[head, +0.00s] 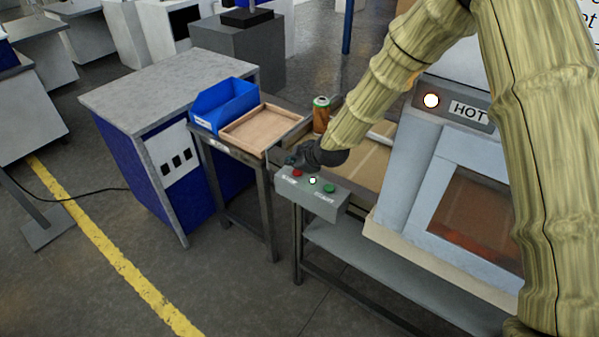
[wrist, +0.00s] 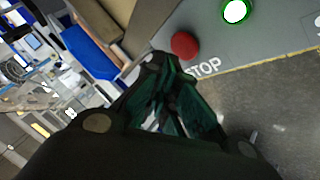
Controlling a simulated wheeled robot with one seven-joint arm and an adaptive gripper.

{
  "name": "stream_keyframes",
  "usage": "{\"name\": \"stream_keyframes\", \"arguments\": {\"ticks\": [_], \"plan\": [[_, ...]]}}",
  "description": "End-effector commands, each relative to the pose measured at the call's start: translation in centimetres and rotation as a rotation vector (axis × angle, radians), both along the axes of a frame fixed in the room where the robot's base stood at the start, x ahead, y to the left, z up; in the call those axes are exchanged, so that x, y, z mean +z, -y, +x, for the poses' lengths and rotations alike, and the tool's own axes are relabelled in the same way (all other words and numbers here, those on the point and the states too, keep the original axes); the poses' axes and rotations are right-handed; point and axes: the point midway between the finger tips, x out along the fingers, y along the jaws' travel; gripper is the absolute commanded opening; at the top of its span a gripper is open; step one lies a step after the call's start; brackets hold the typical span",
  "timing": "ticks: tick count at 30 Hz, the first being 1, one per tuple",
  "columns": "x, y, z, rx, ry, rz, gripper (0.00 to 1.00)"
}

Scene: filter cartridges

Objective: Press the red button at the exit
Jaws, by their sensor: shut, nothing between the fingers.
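A grey control box (head: 322,204) is fixed at the front end of the bench beside the machine marked HOT. On it are a red button (head: 297,173), a lit white-green lamp (head: 312,181) and a green button (head: 329,188). In the wrist view the red button (wrist: 185,45) sits beside the label STOP, with the lit lamp (wrist: 235,11) to its right. My gripper (head: 291,160) is shut and empty, close to the red button at its back left. In the wrist view the fingertips point towards the red button; I cannot tell whether they touch it.
A blue bin (head: 225,104) and a wooden tray (head: 262,128) are on the small table left of the box. An orange can (head: 321,114) stands behind my gripper. The HOT machine (head: 430,190) is close on the right. A yellow floor line (head: 110,250) runs at left.

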Motion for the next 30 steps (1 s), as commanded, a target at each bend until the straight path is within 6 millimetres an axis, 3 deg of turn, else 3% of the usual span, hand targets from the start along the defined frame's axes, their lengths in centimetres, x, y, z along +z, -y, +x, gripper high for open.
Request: {"name": "stream_keyframes", "arguments": {"ticks": [30], "plan": [[-1.1,0.0,0.1,0.0,0.0,0.0,0.0]]}}
